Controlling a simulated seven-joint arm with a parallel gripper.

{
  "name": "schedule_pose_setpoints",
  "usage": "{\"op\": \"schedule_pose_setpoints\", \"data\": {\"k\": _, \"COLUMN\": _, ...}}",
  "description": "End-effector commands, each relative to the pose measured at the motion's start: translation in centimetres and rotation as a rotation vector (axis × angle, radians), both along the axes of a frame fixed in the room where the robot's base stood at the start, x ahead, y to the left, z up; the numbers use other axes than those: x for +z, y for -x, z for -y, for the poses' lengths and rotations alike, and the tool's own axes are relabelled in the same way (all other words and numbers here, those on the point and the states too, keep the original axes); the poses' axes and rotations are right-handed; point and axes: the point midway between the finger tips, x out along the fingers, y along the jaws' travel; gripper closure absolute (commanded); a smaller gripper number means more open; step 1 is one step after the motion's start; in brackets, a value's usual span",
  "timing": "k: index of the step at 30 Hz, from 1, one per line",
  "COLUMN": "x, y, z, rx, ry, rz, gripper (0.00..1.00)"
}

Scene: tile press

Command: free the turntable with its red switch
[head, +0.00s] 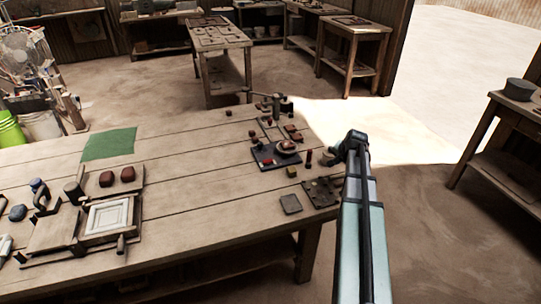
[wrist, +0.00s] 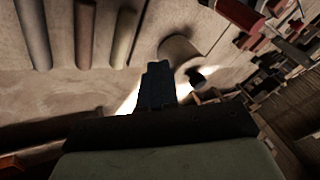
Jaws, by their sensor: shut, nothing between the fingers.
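My gripper (head: 342,152) is at the right edge of the wooden table, to the right of the turntable and apart from it. In the wrist view its dark fingers (wrist: 158,85) are together with nothing between them. What looks like the turntable (head: 287,147), a small round plate with a dark reddish lump on it, sits on a dark base plate (head: 266,153) at the table's right end. A small red spot (head: 268,162) on the base plate may be the red switch. It is too small to tell its position.
A dark red upright peg (head: 308,157) stands between turntable and gripper. A dark plate with knobs (head: 322,192) and a flat grey tile (head: 290,204) lie nearer. A post with an arm (head: 276,104) stands behind. A wooden press (head: 60,228) is at left; the table's middle is clear.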

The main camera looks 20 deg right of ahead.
Motion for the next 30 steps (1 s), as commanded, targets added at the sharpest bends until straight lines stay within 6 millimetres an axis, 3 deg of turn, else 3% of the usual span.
{"op": "schedule_pose_setpoints", "data": {"k": 3, "x": 1.2, "y": -2.8, "z": -3.3, "rx": -0.058, "ry": -0.079, "rz": -0.053, "gripper": 1.00}}
{"op": "schedule_pose_setpoints", "data": {"k": 21, "x": 8.3, "y": -12.1, "z": -19.2, "rx": -0.459, "ry": -0.275, "rz": -0.368, "gripper": 1.00}}
{"op": "schedule_pose_setpoints", "data": {"k": 25, "x": 9.7, "y": -14.3, "z": -21.5, "rx": -0.515, "ry": -0.266, "rz": -0.437, "gripper": 1.00}}
{"op": "schedule_pose_setpoints", "data": {"k": 30, "x": 10.6, "y": -15.7, "z": -22.8, "rx": -0.542, "ry": -0.252, "rz": -0.488, "gripper": 1.00}}
